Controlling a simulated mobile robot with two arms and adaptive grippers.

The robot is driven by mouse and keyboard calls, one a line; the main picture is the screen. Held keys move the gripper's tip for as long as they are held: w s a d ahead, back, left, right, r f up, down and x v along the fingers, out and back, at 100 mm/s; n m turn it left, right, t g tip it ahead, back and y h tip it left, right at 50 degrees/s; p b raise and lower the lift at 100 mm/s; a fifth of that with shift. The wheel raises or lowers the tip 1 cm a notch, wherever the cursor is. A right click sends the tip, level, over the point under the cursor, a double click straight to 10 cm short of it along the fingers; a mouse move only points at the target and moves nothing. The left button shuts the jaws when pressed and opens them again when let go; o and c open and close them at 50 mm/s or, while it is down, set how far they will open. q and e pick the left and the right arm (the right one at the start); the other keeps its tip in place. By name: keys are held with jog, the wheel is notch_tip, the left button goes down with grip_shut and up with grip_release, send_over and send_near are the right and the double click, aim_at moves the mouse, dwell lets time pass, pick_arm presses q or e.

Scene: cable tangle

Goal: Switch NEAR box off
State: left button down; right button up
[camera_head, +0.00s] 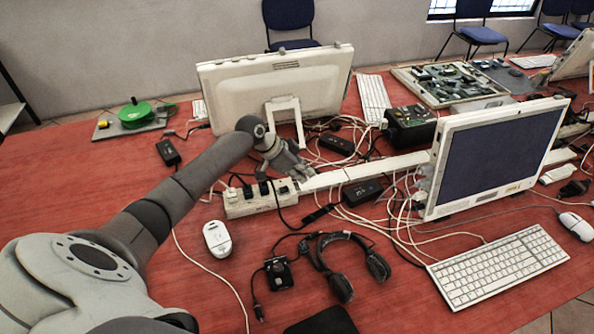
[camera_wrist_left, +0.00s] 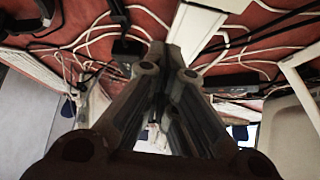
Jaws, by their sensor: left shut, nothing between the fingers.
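A white power strip box (camera_head: 240,205) with several black plugs lies on the red table, left of centre in the head view. A long white cable channel (camera_head: 355,173) runs on to the right from near its end. My left gripper (camera_head: 303,175) is shut and empty, just above the right end of the box. In the left wrist view its fingers (camera_wrist_left: 172,52) meet, with a white strip (camera_wrist_left: 196,28) just beyond them. My right gripper is not in view.
Loose cables and black adapters (camera_head: 362,193) crowd around the strip. A monitor (camera_head: 235,90) stands behind the gripper and another (camera_head: 500,155) to the right. A white mouse (camera_head: 217,239), headphones (camera_head: 340,285) and a keyboard (camera_head: 497,266) lie in front.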

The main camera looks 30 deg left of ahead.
pick_arm(q)
jog(key=s+a+r, duration=0.2)
jog(key=shift+s+a+b, duration=0.15)
jog(key=shift+a+b, duration=0.15)
jog(key=shift+a, duration=0.1)
jog(key=v, duration=0.2)
jog(key=s+v, duration=0.1)
jog(key=v, duration=0.2)
jog(key=shift+s+b, duration=0.1)
jog(key=shift+b, duration=0.2)
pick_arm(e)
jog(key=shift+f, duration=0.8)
pick_arm(q)
jog(key=shift+f, duration=0.1)
